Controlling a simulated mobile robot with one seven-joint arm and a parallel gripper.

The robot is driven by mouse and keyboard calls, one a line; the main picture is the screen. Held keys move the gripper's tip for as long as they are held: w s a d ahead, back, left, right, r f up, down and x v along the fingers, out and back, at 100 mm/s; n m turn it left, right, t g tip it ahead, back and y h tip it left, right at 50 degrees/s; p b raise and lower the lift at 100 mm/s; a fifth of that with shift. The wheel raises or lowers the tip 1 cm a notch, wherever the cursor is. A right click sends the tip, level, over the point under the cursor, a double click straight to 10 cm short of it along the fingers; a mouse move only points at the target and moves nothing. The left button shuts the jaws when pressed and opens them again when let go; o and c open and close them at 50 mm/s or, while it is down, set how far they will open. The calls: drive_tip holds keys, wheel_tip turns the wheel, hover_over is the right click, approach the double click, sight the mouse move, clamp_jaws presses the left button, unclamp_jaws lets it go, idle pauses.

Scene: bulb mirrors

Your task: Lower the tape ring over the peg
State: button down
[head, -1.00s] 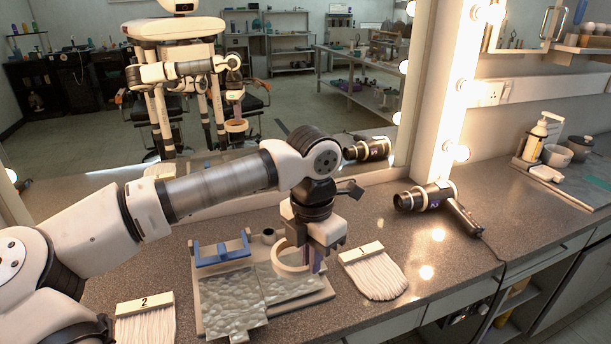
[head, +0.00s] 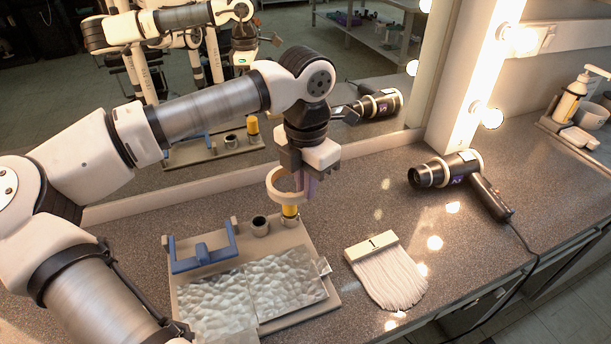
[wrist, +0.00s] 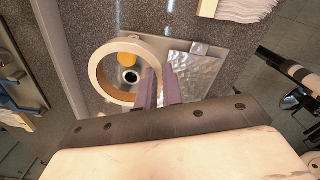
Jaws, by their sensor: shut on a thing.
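The cream tape ring (head: 272,189) is held by its right side in my gripper (head: 308,188), whose purple fingers are shut on its wall. The yellow peg (head: 290,211) stands upright at the back right of the grey board. In the head view the ring is above the board, and the peg's visible part shows just below the ring's lower edge. In the wrist view the peg's yellow top (wrist: 128,59) shows through the opening of the ring (wrist: 99,86), towards its upper side. The ring looks roughly level and apart from the board.
The grey board (head: 318,293) also carries a blue bracket (head: 203,256), a dark-mouthed cup (head: 260,226) beside the peg, and bumpy clear plates (head: 288,282). A brush marked 1 (head: 388,275) and a hair dryer (head: 455,176) lie to the right. The mirror stands close behind.

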drive_tip(key=shift+f+b, duration=0.1)
drive_tip(key=shift+b, duration=0.35)
wheel_tip(320, 180, down, 10)
drive_tip(key=b, duration=0.9)
drive_tip(key=shift+f+b, duration=1)
drive_tip(key=shift+b, duration=0.25)
drive_tip(key=shift+r, duration=0.1)
drive_tip(key=c, duration=1.5)
unclamp_jaws()
